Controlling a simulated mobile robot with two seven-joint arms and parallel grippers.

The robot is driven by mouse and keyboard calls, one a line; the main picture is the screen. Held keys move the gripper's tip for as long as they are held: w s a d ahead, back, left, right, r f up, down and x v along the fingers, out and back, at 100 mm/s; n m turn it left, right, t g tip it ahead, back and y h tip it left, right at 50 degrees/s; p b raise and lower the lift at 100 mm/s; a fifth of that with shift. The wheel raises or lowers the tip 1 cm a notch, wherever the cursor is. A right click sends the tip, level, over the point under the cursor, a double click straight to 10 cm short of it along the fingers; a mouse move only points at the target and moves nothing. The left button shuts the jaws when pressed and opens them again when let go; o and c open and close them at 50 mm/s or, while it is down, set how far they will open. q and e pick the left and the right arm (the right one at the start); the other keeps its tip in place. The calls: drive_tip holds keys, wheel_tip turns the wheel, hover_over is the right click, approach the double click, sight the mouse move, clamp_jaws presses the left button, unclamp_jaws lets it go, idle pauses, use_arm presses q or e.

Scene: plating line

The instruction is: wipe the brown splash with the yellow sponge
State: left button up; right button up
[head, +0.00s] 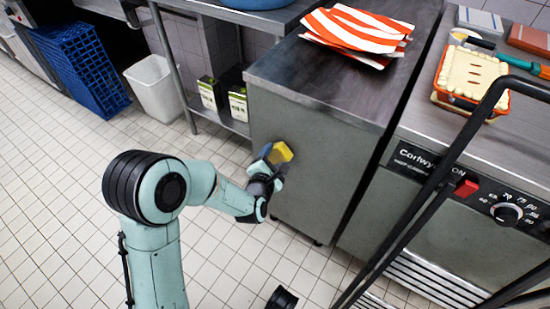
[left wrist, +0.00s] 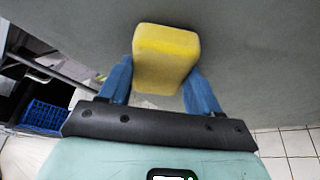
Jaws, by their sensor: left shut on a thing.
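My left gripper (head: 266,165) is in front of the grey side panel of the metal cabinet (head: 315,150). It is shut on the yellow sponge (head: 280,152). In the left wrist view the sponge (left wrist: 166,58) sits between the blue fingers of my left gripper (left wrist: 160,82), with the grey panel close behind it. I cannot tell whether the sponge touches the panel. No brown splash shows in either view; the sponge and gripper cover part of the panel. My right gripper is not in view.
Orange-and-white striped cloths (head: 358,32) lie on the cabinet top. A cooker (head: 440,190) with a knob stands at the right, with a pie (head: 470,75) in an orange dish above it. Black bars cross in front. A blue crate (head: 80,65) and white bin (head: 155,85) stand at the left.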

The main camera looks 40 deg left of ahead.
use_arm(q)
drive_tip(key=s, duration=0.6)
drive_tip(key=shift+d, duration=0.35)
